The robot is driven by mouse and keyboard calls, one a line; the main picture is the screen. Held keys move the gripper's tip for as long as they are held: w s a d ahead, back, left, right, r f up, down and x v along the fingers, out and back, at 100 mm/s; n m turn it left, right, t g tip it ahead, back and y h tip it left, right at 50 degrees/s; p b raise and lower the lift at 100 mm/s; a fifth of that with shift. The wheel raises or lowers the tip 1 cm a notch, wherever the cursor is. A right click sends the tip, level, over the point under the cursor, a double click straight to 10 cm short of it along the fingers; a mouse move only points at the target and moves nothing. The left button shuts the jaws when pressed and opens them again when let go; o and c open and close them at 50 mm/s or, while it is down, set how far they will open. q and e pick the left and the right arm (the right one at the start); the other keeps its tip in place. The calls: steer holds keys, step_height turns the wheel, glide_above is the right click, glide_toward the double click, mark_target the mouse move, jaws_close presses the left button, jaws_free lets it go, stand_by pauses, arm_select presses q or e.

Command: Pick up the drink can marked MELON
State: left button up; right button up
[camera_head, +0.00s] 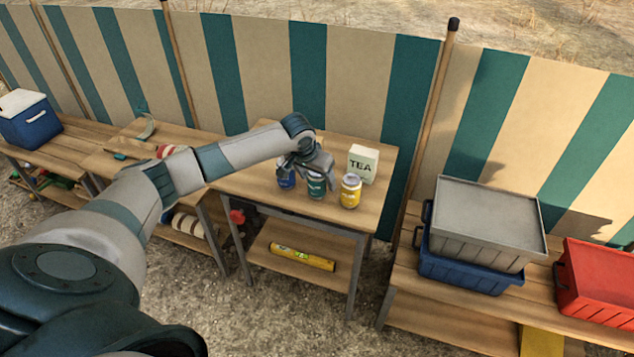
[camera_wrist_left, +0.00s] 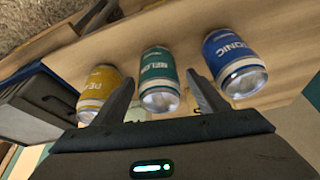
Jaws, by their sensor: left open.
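The teal drink can marked MELON (camera_head: 316,186) stands on the wooden table between two other cans. It also shows in the left wrist view (camera_wrist_left: 158,72), between my two fingers. My left gripper (camera_head: 314,172) is open above and behind it, with a finger on either side of the can in the wrist view. Whether the fingers touch it I cannot tell. A blue can marked TONIC (camera_wrist_left: 236,62) stands on one side, partly hidden by my gripper in the head view. A yellow can (camera_head: 350,191) stands on the other side. My right gripper is not in view.
A white TEA box (camera_head: 362,164) stands behind the yellow can. A yellow tube (camera_head: 302,257) lies on the shelf below. A grey crate (camera_head: 487,219) on a blue one and a red crate (camera_head: 598,282) stand on the right table. The front of the can table is mostly clear.

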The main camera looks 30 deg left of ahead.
mark_target(319, 183)
arm_select(q)
steer(key=shift+x, duration=1.55)
steer(key=shift+s, duration=0.1)
steer(key=c, duration=1.1)
